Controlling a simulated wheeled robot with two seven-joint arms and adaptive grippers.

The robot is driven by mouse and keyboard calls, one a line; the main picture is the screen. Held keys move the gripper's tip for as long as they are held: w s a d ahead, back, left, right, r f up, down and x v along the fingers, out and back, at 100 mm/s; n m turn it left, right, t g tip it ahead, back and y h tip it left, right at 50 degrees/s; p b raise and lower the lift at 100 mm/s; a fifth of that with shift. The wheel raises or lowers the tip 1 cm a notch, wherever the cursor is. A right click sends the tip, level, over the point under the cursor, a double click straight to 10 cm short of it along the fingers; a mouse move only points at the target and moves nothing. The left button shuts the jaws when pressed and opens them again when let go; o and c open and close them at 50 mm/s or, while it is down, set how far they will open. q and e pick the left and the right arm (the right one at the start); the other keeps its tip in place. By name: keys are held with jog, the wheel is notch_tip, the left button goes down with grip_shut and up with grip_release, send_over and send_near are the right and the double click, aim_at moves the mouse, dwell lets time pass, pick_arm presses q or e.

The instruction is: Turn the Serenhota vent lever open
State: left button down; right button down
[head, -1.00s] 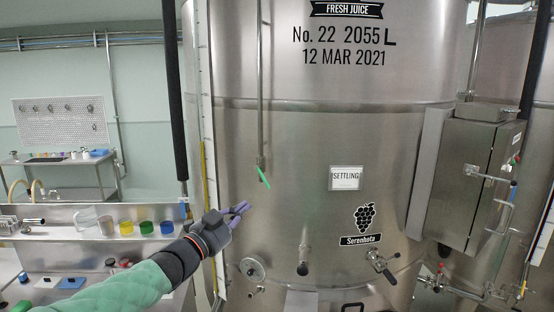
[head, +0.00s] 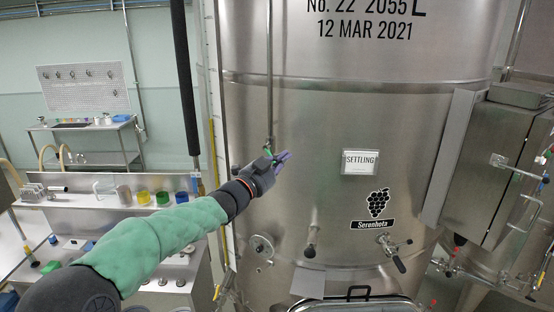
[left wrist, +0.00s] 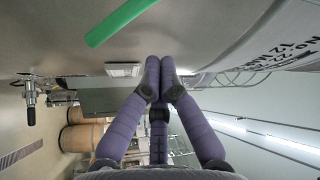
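The Serenhota tank (head: 330,120) is a large steel vat with a grape logo (head: 375,205). A thin vertical vent pipe (head: 269,80) runs down its front. The green vent lever (head: 268,151) is at the pipe's lower end, mostly hidden by my left gripper (head: 284,156). In the left wrist view the green lever (left wrist: 120,22) slants across the top, clear of the purple fingers. There the fingertips of my left gripper (left wrist: 160,78) are together with nothing between them. My right gripper is not in view.
A SETTLING sign (head: 361,162) is right of the gripper. Lower on the tank are a round-plated fitting (head: 262,247), a sampling tap (head: 311,240) and a valve handle (head: 395,252). A steel box (head: 490,165) stands right. A bench with colored jars (head: 143,197) is left.

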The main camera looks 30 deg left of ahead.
pick_arm(q)
jog(key=shift+s+a+f+p, duration=0.15)
jog(key=shift+a+f+p, duration=0.2)
jog(key=shift+a+f, duration=0.75)
jog(key=shift+r, duration=0.15)
jog(key=shift+a, duration=0.1)
jog(key=shift+f+m+b, duration=0.2)
jog(key=shift+m+b, duration=0.2)
